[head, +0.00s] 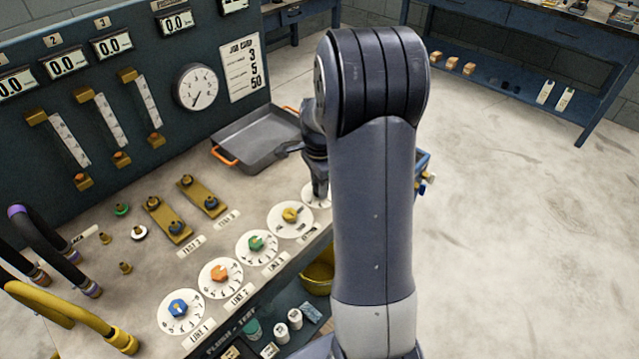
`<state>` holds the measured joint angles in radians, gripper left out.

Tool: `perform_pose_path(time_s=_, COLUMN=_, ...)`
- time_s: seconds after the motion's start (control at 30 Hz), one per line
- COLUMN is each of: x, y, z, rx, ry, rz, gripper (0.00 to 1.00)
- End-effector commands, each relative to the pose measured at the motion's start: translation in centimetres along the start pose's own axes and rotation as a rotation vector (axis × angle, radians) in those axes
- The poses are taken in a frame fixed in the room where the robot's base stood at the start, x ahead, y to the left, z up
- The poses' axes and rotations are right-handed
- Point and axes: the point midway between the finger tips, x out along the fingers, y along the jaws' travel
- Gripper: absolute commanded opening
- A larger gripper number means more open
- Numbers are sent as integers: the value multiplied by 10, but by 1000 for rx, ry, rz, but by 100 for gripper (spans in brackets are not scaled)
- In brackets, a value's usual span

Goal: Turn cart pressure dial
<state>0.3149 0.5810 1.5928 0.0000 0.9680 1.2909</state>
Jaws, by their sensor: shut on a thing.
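A row of round white dials with coloured knobs runs along the front of the cart's worktop (150,262). The rightmost dial (308,197) is partly covered by my gripper (319,192). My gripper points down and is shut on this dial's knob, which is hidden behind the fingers. The dial's label is mostly hidden by my arm, so I cannot read it or the setting. A round pressure gauge (200,87) on the upright panel has its needle pointing down and slightly left. A job card (241,67) beside it reads 3, 5, 50.
A grey tray (258,138) with orange handles lies behind the gripper. Other dials have yellow (290,215), green (256,243), orange (220,273) and blue (179,307) knobs. Hoses (60,310) stand at left. Open floor lies right, before a blue bench (540,35).

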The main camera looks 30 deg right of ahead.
Motion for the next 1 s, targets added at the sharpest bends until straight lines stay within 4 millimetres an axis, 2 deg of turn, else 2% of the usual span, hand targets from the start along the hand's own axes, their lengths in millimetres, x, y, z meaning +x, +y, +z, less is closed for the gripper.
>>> perform_pose_path(time_s=0.43, x=-1, y=-1, z=0, rx=10, ry=1, rz=-2, gripper=6)
perform_pose_path(time_s=0.47, x=-1, y=-1, z=0, rx=10, ry=1, rz=-2, gripper=29)
perform_pose_path(time_s=0.7, x=0, y=0, z=0, rx=10, ry=0, rz=-1, gripper=49)
perform_pose_path(time_s=1.0, x=-3, y=0, z=0, rx=9, ry=0, rz=-1, gripper=50)
